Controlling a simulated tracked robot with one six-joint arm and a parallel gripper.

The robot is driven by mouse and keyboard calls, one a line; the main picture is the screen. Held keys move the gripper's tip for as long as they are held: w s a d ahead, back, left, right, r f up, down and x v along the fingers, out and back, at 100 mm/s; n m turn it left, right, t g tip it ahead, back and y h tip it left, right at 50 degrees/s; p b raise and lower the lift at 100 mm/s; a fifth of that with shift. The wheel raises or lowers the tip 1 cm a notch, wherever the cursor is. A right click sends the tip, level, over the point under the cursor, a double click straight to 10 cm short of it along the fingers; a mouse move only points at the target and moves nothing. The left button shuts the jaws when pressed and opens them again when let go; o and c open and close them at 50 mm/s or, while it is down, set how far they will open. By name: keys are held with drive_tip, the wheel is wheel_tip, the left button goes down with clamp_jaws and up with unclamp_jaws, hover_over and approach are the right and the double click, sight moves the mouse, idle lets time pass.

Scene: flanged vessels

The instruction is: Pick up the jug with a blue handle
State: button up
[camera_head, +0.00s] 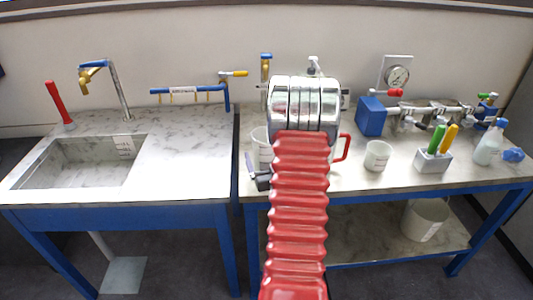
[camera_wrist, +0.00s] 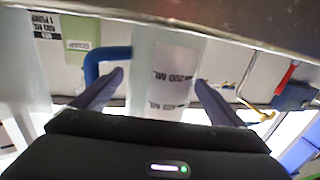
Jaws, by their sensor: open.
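In the wrist view, a pale translucent jug (camera_wrist: 178,62) with an upside-down 200 ML label stands between my fingers. Its blue handle (camera_wrist: 93,65) sticks out to the left, beside the left finger. My gripper (camera_wrist: 158,98) is open, with one finger on each side of the jug. I cannot tell whether either finger touches it. In the head view my red arm covers the middle of the bench, and a dark part of my gripper (camera_head: 262,181) shows at its left. No blue handle shows there.
On the right bench (camera_head: 350,178), a white vessel (camera_head: 260,150) shows partly behind my arm, and a red handle (camera_head: 344,148) shows to its right. A white cup (camera_head: 377,156), a tool holder (camera_head: 433,160) and a spray bottle (camera_head: 489,147) stand further right. A sink (camera_head: 85,160) is at the left.

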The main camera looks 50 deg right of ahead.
drive_tip(key=shift+c, duration=0.5)
drive_tip(key=c, duration=1.1)
drive_tip(key=shift+r, duration=0.1)
drive_tip(key=shift+r, duration=4.95)
drive_tip(key=shift+r, duration=0.1)
